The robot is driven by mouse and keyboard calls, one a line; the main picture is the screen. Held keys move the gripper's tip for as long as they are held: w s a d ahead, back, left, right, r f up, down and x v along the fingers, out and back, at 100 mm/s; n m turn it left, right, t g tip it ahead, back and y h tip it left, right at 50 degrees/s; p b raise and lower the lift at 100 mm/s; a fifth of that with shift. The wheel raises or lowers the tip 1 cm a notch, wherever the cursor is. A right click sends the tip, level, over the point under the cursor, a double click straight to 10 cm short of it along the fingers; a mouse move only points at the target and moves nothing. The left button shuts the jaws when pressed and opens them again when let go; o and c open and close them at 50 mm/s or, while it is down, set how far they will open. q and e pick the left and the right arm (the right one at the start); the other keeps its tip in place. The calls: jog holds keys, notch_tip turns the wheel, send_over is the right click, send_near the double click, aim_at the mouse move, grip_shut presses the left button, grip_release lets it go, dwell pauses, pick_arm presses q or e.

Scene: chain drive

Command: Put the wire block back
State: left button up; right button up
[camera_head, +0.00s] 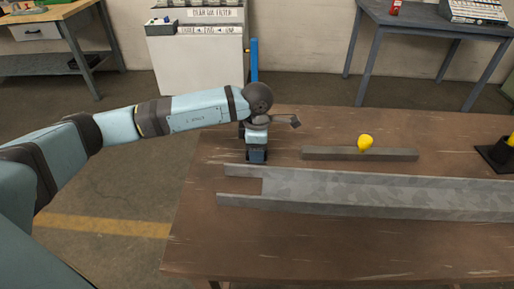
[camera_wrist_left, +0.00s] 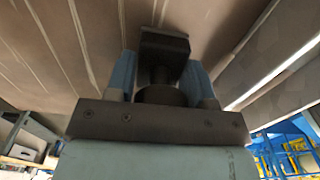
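My left gripper (camera_head: 257,156) hangs over the left end of the brown table, beside the end of a long grey metal channel (camera_head: 400,190). In the left wrist view, its light-blue fingers (camera_wrist_left: 160,75) stand apart on either side of a dark round part. A dark square block (camera_wrist_left: 166,43) shows between and beyond them. I cannot tell whether they grip it or whether it is the wire block. Nothing else in view is clearly the wire block. My right gripper is not in view.
A yellow bulb-shaped thing (camera_head: 365,142) is at a low grey bar (camera_head: 400,154) behind the channel. A black holder (camera_head: 496,152) stands at the right edge. A blue post (camera_head: 254,60) rises behind my arm. The table's front is clear.

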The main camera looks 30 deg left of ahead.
pick_arm(q)
jog(key=o, duration=0.4)
jog(key=shift+c, duration=0.2)
notch_tip(320, 180, up, 12)
jog(key=shift+r, duration=0.15)
jog(key=shift+s, duration=0.1)
dwell(0.5)
